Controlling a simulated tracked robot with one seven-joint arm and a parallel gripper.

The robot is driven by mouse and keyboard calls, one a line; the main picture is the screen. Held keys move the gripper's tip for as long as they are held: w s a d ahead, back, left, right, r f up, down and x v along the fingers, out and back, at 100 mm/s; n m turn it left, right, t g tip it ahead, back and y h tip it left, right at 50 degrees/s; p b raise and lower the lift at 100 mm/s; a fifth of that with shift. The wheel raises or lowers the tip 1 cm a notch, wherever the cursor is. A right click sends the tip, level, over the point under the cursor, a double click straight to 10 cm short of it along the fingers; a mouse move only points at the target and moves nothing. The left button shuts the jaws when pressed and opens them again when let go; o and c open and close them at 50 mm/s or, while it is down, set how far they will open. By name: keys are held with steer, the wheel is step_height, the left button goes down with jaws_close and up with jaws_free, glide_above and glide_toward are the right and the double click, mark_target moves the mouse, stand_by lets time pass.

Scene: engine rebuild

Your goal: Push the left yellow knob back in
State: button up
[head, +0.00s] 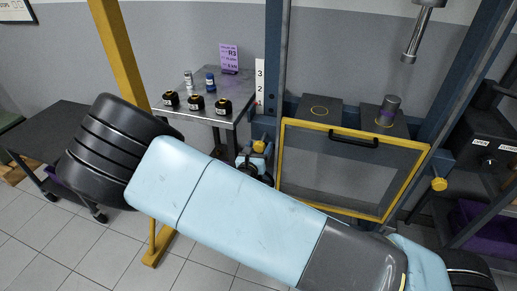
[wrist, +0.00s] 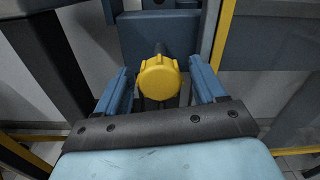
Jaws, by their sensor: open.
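The left yellow knob (head: 259,146) sits at the left post of the press, beside the yellow-framed guard. In the wrist view the round, ribbed knob (wrist: 160,77) faces me, with a short dark shaft showing behind it. My gripper (wrist: 160,70) is open, with one blue finger on each side of the knob and a visible gap on both sides. I cannot tell how deep the knob lies between the fingers. In the head view my gripper (head: 252,164) is just below the knob, partly hidden by my arm. The right yellow knob (head: 438,184) is on the right post.
The mesh guard (head: 330,178) with a black handle stands close right of my gripper. Behind it are grey blocks and a dark cylinder (head: 389,109). A yellow post (head: 121,50) rises near my arm.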

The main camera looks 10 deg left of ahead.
steer(key=shift+c, duration=0.4)
jaws_close()
